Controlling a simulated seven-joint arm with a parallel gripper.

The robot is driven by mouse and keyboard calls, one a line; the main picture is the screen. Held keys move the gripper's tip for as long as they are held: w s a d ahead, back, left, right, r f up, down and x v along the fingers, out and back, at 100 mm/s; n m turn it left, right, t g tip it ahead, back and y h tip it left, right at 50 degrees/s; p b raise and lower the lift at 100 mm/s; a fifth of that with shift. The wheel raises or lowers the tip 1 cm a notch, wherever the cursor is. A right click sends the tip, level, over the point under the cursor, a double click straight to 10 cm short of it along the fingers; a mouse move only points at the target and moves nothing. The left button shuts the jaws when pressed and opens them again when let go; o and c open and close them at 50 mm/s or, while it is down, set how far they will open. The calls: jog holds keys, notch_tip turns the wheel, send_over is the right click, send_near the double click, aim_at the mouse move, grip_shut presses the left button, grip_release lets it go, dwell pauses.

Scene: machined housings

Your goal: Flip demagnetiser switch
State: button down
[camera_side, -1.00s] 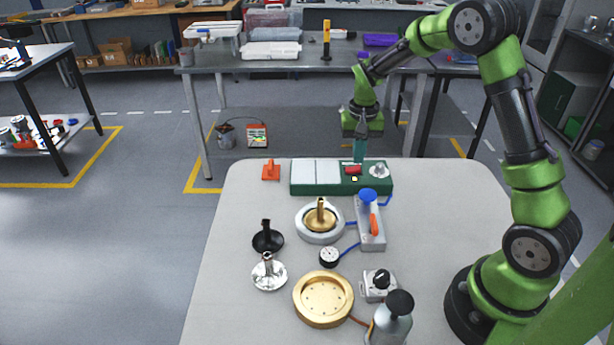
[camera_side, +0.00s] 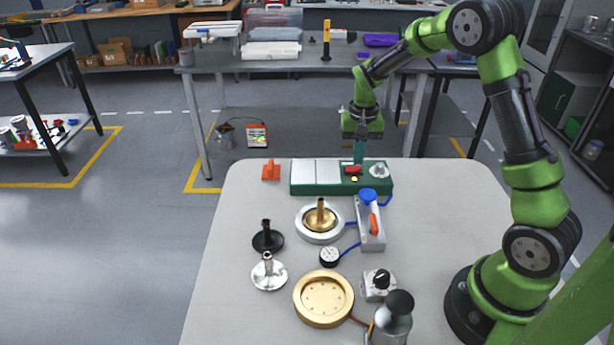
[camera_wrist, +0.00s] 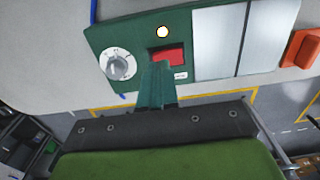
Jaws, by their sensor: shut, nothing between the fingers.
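The demagnetiser is a long green box (camera_side: 330,189) at the far edge of the table, with two pale plates on its left part. Its red rocker switch (camera_side: 353,169) sits right of the plates and also shows in the wrist view (camera_wrist: 169,53). A yellow-white lamp (camera_wrist: 162,32) glows beside the switch. A silver dial (camera_wrist: 118,64) is on the other side. My gripper (camera_side: 359,160) is shut and empty, pointing down with its fingertips at the switch. In the wrist view the teal fingertips (camera_wrist: 158,66) overlap the switch's edge; whether they touch it is unclear.
An orange block (camera_side: 270,170) stands left of the box. Nearer are a grey fixture with a blue knob and orange lever (camera_side: 371,222), a ring with a brass part (camera_side: 320,220), a gauge (camera_side: 329,257), and a gold dish (camera_side: 323,299).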

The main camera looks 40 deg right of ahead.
aim_at(357, 168)
jog(key=shift+f, duration=0.9)
jog(key=shift+r, duration=3.6)
jog(key=shift+f, duration=0.2)
jog(key=s+a+r+n+t+y, duration=0.1)
jog(key=s+a+r+n+t, duration=0.1)
jog(key=s+a+r, duration=0.4)
jog(key=s+a+r+n+t+y, duration=0.1)
jog(key=s+a+r+n+t, duration=0.2)
jog(key=s+a, duration=0.6)
jog(key=s+r+t, duration=0.2)
jog(key=s+r, duration=0.1)
jog(key=shift+s+a+r, duration=0.25)
jog(key=shift+a+r, duration=0.15)
